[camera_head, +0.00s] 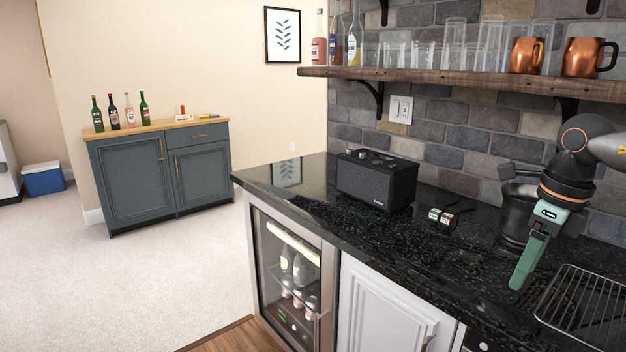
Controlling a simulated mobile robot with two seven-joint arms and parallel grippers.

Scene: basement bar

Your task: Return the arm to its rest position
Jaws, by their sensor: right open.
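My right arm comes in from the right edge over the black countertop (430,250). Its green gripper (522,275) points down, in front of a dark metal container (514,222) near the wall. The fingers are seen nearly edge-on and overlap in the picture. The gripper is open and I see nothing held between the fingers. I cannot tell how far the fingertips are above the counter. My left gripper is not in view.
A wire rack (590,309) lies right of the gripper. Above, a wooden shelf (440,80) holds bottles, glasses and copper mugs (583,57). Bare counter lies in front of the boxes.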

